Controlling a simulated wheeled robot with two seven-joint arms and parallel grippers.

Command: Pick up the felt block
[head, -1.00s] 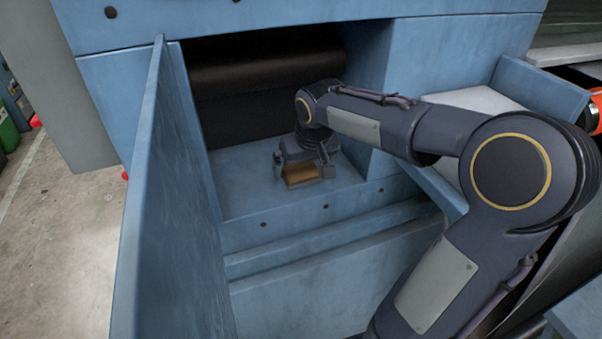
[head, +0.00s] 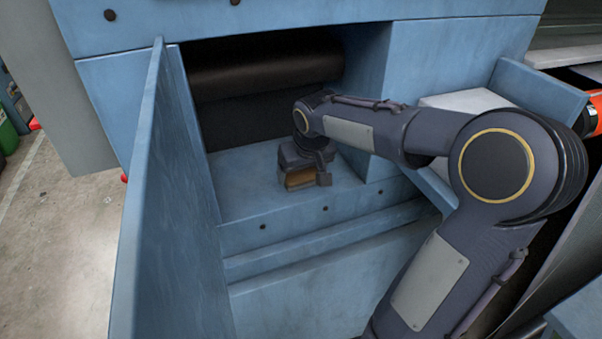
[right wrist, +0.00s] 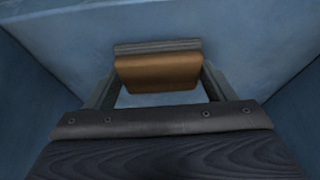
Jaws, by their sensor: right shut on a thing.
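The felt block (head: 299,179) is a small brown block on the blue ledge inside the machine's opening. In the right wrist view the block (right wrist: 157,73) has a grey layer along its far edge. My right gripper (head: 304,181) reaches down over the block and is shut on it, with one finger at each end. In the right wrist view the fingers (right wrist: 158,85) press in from left and right. I cannot tell whether the block still touches the ledge. My left gripper is not in view.
A dark roller (head: 265,73) lies across the back of the opening. A tall blue panel (head: 165,215) stands at the left, and a blue wall (head: 366,85) closes the right side. A lower blue lip (head: 325,208) runs along the front. The ledge left of the gripper is clear.

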